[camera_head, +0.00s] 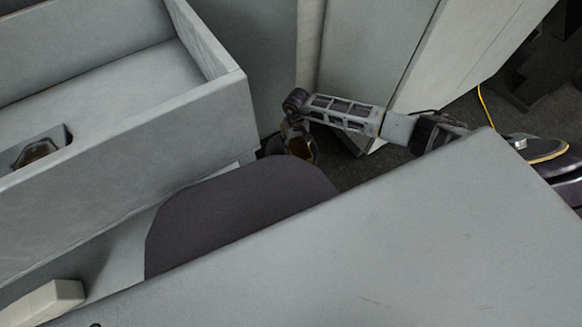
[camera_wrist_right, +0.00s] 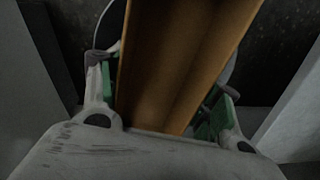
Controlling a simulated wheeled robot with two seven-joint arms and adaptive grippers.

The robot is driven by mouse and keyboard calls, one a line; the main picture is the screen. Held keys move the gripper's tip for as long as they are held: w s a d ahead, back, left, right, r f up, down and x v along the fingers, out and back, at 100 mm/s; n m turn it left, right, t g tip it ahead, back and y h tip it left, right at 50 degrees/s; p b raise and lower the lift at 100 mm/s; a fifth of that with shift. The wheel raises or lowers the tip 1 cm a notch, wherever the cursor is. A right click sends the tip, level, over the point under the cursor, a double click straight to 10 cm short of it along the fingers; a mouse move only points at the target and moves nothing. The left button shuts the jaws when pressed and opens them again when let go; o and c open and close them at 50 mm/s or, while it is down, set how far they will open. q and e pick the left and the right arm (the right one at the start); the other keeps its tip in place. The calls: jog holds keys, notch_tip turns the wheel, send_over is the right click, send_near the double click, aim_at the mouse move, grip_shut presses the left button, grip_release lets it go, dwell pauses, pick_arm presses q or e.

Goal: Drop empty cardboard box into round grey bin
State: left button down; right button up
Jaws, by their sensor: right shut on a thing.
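My right gripper (camera_head: 299,135) reaches down in the gap beyond the desk, at the end of the arm coming in from the right. In the right wrist view, the brown cardboard box (camera_wrist_right: 180,65) sits between its green-padded fingers, and the gripper is shut on it. In the head view only a small brownish patch shows at the gripper, and most of the box is hidden. A curved grey edge (camera_wrist_right: 104,18) shows partly behind the box in the wrist view; I cannot tell whether it is the round bin. My left gripper is not in view.
A grey desk top (camera_head: 400,240) fills the front right. A dark rounded panel (camera_head: 235,215), perhaps a chair, stands behind its edge. A large grey open-topped box or drawer (camera_head: 130,140) is at the left. Grey cabinets (camera_head: 375,50) stand behind. A yellow cable (camera_head: 485,105) hangs at the right.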

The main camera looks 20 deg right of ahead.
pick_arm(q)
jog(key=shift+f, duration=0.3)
pick_arm(e)
jog(key=shift+f, duration=0.45)
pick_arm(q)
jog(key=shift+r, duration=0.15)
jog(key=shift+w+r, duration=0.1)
pick_arm(e)
jog(key=o, duration=0.9)
jog(key=shift+o, duration=0.2)
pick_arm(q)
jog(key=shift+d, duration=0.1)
pick_arm(e)
jog(key=shift+r, duration=0.15)
notch_tip(320, 180, up, 12)
dwell(0.5)
